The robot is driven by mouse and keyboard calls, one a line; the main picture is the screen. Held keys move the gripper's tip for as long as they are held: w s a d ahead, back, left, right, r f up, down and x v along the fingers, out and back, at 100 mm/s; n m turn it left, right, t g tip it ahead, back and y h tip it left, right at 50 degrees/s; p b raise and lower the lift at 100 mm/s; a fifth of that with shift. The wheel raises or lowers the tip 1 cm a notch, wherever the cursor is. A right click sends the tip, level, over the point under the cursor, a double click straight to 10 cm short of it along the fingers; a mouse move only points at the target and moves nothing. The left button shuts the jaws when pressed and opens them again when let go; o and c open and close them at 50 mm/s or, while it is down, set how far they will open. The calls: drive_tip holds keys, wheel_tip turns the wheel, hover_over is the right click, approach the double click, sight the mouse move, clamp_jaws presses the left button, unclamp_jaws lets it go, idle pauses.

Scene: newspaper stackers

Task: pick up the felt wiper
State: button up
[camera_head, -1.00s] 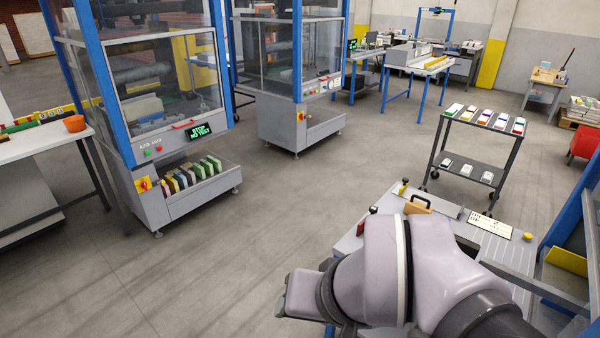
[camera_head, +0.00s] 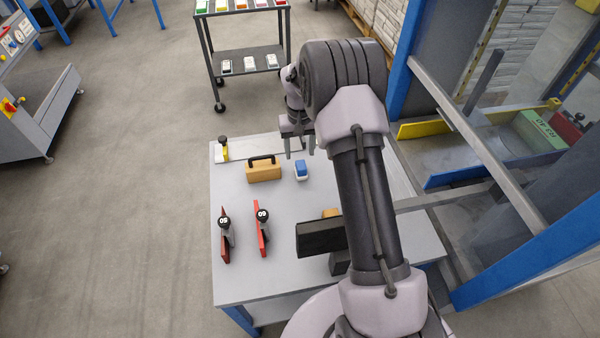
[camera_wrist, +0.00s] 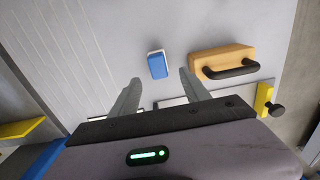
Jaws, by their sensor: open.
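A small blue block with a white layer, which looks like the felt wiper (camera_head: 301,171), lies on the grey table (camera_head: 236,275). In the wrist view the felt wiper (camera_wrist: 158,67) shows just beyond the gap between my fingertips. My gripper (camera_head: 299,153) is open and empty, pointing down near the wiper on its far side in the head view. In the wrist view both fingers of my gripper (camera_wrist: 160,78) are apart. How high they are above the table is hard to tell.
A wooden block with a black handle (camera_head: 264,171) lies close left of the wiper. A dark block (camera_head: 320,238) is partly hidden by my arm. A cart (camera_head: 240,59) stands behind.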

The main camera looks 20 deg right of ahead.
sight(301, 164)
drive_tip(key=shift+s+f, duration=0.25)
drive_tip(key=shift+f, duration=0.25)
drive_tip(key=shift+s+f, duration=0.2)
drive_tip(key=shift+f, duration=0.25)
wheel_tip(301, 164, down, 5)
drive_tip(key=b, duration=0.3)
drive_tip(key=shift+w+d+f, duration=0.15)
drive_tip(key=shift+f, duration=0.05)
drive_tip(key=shift+r, duration=0.15)
clamp_jaws()
